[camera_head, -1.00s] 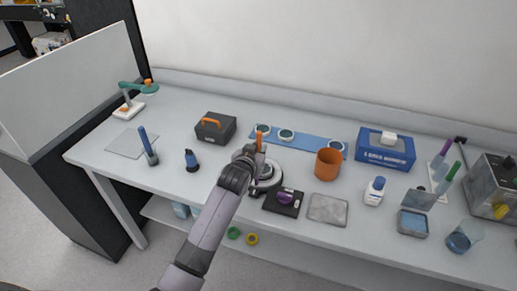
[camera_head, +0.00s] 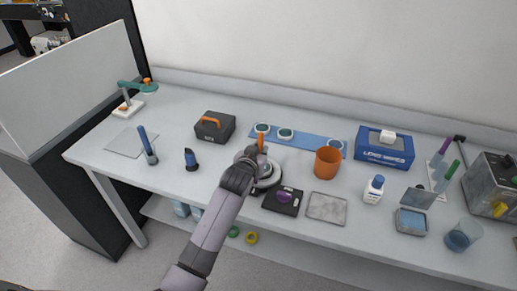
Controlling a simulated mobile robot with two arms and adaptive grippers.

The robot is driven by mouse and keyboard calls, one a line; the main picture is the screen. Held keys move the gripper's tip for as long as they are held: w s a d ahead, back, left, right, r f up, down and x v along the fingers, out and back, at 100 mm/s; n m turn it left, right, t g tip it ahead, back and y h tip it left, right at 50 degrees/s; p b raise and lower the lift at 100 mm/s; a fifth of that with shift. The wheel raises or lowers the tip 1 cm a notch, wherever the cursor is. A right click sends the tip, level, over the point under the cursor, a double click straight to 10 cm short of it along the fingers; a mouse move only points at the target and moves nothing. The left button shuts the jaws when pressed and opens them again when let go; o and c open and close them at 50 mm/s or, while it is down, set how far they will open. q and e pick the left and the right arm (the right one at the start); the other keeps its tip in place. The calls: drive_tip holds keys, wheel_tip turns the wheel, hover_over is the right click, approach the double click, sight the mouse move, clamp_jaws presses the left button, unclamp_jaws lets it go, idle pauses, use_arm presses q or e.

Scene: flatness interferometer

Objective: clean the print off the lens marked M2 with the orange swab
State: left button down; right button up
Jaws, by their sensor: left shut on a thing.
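My left gripper (camera_head: 256,160) is over a round grey stand (camera_head: 268,180) near the table's middle. It is shut on the orange swab (camera_head: 262,143), which stands up above the fingers. The swab's lower end and the stand's centre are hidden by my gripper. My right gripper is not in view.
An orange cup (camera_head: 328,161), a black pad with a purple item (camera_head: 283,200) and a grey plate (camera_head: 326,208) stand right of the gripper. A black toolbox (camera_head: 214,127) and a small blue-black bottle (camera_head: 191,160) stand left. The table's front left is mostly clear.

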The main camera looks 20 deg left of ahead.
use_arm(q)
drive_tip(key=shift+d, duration=0.45)
drive_tip(key=shift+d+p, duration=0.2)
drive_tip(key=shift+p, duration=0.25)
drive_tip(key=shift+d, duration=0.35)
drive_tip(key=shift+r+p, duration=0.5)
drive_tip(key=shift+p, duration=0.3)
drive_tip(key=shift+s, duration=0.1)
